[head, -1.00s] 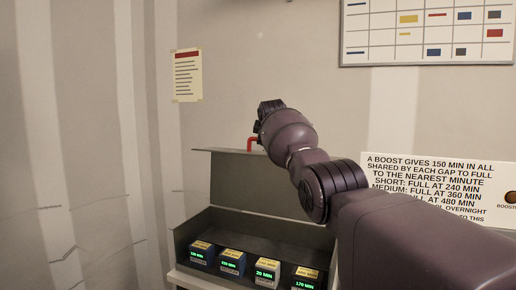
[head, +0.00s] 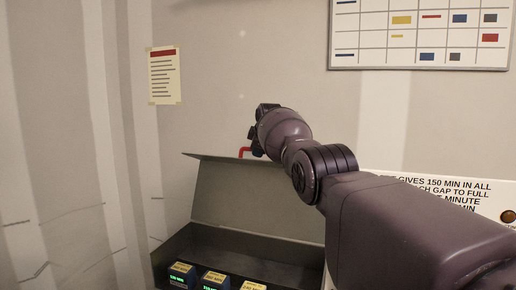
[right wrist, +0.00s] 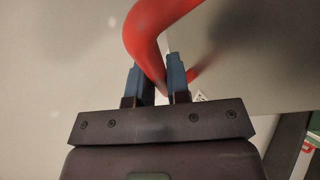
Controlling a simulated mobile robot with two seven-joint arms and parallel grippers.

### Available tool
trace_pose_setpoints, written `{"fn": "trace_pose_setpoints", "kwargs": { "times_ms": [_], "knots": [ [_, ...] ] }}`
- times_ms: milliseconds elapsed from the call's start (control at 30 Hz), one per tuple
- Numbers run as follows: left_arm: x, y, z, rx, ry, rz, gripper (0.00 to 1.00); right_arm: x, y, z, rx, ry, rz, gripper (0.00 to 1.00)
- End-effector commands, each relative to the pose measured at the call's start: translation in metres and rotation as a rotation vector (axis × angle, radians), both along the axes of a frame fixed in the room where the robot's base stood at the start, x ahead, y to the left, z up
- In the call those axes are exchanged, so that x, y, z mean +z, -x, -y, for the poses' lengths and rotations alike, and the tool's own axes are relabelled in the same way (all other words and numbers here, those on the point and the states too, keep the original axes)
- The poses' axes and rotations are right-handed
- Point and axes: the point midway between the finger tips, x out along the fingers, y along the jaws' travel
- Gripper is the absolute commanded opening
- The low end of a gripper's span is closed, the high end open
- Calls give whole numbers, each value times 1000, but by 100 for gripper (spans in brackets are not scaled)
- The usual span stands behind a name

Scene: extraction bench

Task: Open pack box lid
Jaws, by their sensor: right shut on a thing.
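The pack box (head: 165,262) stands at the lower middle of the head view, dark grey, with its lid (head: 260,205) raised near upright at the back. A red handle (head: 244,151) shows at the lid's top edge. My right gripper (head: 256,143) is at that handle, its fingers mostly hidden in the head view. In the right wrist view the blue fingertips of my right gripper (right wrist: 161,80) are shut on the red handle (right wrist: 150,45). My left gripper is not in view.
Several small packs with green readouts and yellow labels, such as this one (head: 214,281), sit in the box. A white sign (head: 430,190) stands at right, partly behind my right arm. A paper notice (head: 165,76) and a chart board (head: 420,32) hang on the wall.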

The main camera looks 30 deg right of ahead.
Motion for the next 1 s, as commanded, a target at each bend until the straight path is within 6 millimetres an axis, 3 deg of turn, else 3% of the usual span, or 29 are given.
{"fn": "trace_pose_setpoints", "kwargs": {
  "times_ms": [267, 300, 433, 1000],
  "knots": [
    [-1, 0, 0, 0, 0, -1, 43, -7, 0, -1, 0, -4, -13, 0],
    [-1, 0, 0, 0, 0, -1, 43, -7, 0, -1, 1, -4, -13, 21],
    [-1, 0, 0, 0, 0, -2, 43, -6, 0, -1, 0, -3, -11, 41],
    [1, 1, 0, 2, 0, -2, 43, 0, 1, 0, -1, -1, -3, 41]
  ]
}}
